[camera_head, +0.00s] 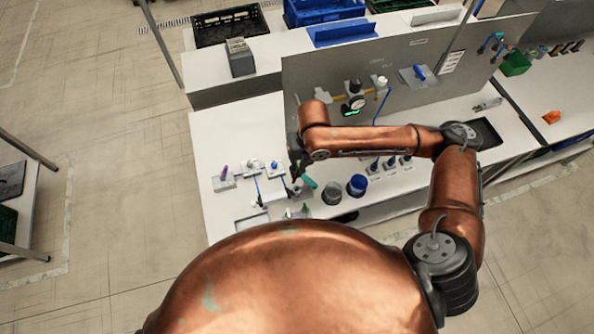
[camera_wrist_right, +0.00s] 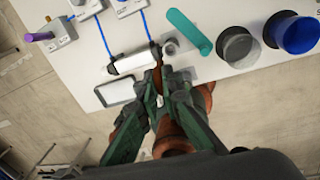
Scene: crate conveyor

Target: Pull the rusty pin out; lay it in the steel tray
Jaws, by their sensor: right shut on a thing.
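My right gripper (camera_head: 294,188) reaches down over the near part of the white bench. In the wrist view its two green-and-dark fingers (camera_wrist_right: 160,82) come together at the tips. They are shut on a small, dark, brownish piece, which I take to be the rusty pin; the fingers hide most of it. Its tips are close beside a white cylinder (camera_wrist_right: 138,61) on the bench. A shallow grey tray with a dark rim (camera_wrist_right: 104,97), which seems to be the steel tray, lies left of the fingers at the bench edge. My left gripper is not in view.
A block with a purple peg (camera_wrist_right: 40,36) and blue-lined fixtures lie to the left. A grey panel (camera_head: 315,75) rises behind.

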